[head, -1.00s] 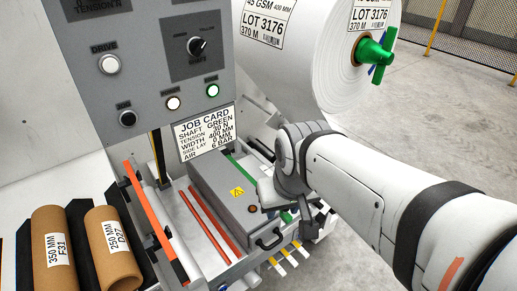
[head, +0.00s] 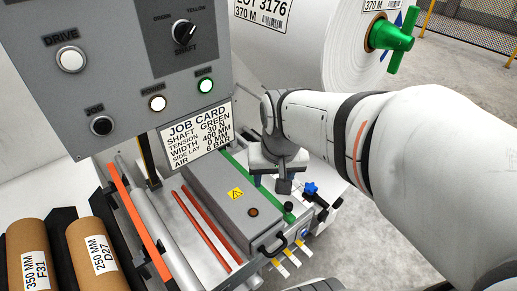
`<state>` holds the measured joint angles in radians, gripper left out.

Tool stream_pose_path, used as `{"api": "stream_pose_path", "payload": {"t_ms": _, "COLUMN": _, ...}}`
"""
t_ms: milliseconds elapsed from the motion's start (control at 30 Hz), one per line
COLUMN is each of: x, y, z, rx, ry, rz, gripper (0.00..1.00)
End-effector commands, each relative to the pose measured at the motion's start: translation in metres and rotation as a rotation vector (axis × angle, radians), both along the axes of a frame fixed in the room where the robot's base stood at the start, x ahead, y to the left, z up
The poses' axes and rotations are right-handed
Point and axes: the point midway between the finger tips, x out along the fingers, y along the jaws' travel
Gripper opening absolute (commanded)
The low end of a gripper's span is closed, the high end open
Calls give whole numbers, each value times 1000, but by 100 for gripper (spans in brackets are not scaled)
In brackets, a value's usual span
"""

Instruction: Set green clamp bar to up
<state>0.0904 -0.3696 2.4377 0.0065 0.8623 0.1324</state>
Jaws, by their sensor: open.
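The green clamp bar (head: 238,168) is a long thin strip lying along the right side of the grey box in the head view. Its near end has a dark round knob (head: 289,207). My gripper (head: 271,184) points down over the bar and hides its middle part. The jaws are open, with nothing seen between them. I cannot tell whether a fingertip touches the bar.
The grey box (head: 215,200) with a warning label and black handle stands left of the bar. A blue knob (head: 310,188) sits to the right. The control panel (head: 130,60) and white roll (head: 320,50) are close behind. Red bars (head: 207,228) lie left.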

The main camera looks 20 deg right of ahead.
Motion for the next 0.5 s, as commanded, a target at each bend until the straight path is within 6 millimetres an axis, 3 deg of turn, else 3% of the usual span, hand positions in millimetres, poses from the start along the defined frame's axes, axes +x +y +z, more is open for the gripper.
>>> {"api": "stream_pose_path", "payload": {"t_ms": 33, "x": 13, "y": -11, "z": -28, "rx": 14, "ry": 32, "rz": -86, "gripper": 50}}
{"api": "stream_pose_path", "payload": {"t_ms": 300, "x": 68, "y": -67, "z": -128, "rx": 73, "ry": 140, "rz": -538, "gripper": 50}}
{"api": "stream_pose_path", "payload": {"t_ms": 500, "x": 85, "y": -94, "z": -176, "rx": 94, "ry": 185, "rz": -739, "gripper": 50}}
